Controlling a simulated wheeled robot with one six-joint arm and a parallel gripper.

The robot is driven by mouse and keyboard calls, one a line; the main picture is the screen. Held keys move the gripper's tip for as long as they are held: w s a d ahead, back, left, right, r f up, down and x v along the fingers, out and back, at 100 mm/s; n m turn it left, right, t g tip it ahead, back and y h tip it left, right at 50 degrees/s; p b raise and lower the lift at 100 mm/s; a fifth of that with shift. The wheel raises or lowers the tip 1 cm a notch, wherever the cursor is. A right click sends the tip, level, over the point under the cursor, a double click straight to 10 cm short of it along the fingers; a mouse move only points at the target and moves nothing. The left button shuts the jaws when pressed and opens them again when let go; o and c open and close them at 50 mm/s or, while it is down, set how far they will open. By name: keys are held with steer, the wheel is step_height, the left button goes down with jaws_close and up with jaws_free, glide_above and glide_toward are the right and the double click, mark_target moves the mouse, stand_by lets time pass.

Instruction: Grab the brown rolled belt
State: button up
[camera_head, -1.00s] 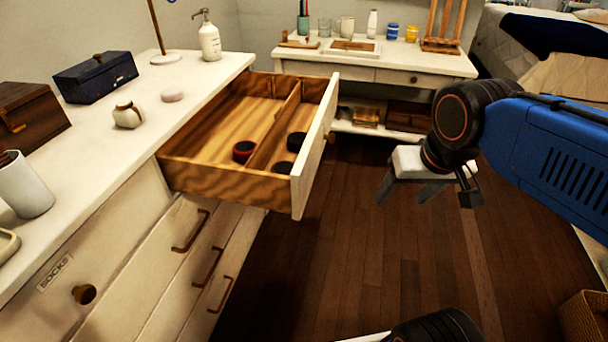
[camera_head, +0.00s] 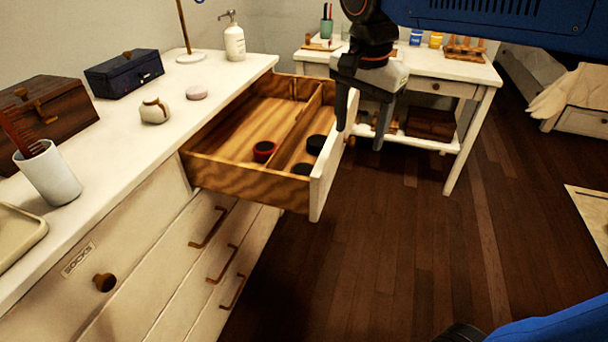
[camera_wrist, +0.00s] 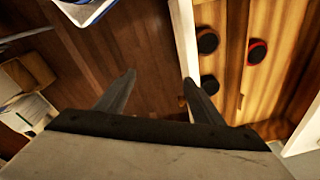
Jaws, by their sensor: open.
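The open drawer (camera_head: 245,182) holds three small rolled belts. A dark brown-looking roll (camera_head: 302,169) lies in the narrow compartment near the drawer front, and shows in the wrist view (camera_wrist: 209,86). A black roll (camera_head: 316,144) lies in the same compartment. A dark roll with a red rim (camera_head: 263,151) lies across the divider in the wider compartment. My gripper (camera_head: 360,135) points down, open and empty, near the drawer's front panel.
The white dresser top (camera_head: 120,165) carries a dark box (camera_head: 124,73), a wooden box (camera_head: 45,112), a white cup (camera_head: 48,173) and a pump bottle (camera_head: 234,40). A white desk (camera_head: 465,72) stands behind my gripper. The floor (camera_head: 400,250) right of the dresser is clear.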

steer(key=w+a+r+m+h, duration=0.1)
steer(key=w+a+m, duration=0.1)
steer(key=a, duration=0.4)
steer(key=w+a+r+m, duration=0.2)
steer(key=a, duration=0.5)
glide_above(303, 170)
steer(key=shift+g, duration=0.4)
step_height(303, 170, down, 12)
steer(key=shift+s+f, duration=0.15)
steer(key=shift+w+a+f, duration=0.1)
steer(key=shift+f, duration=1.3)
steer(key=shift+w+f, duration=0.1)
steer(key=shift+f, duration=1.25)
steer(key=c, duration=0.9)
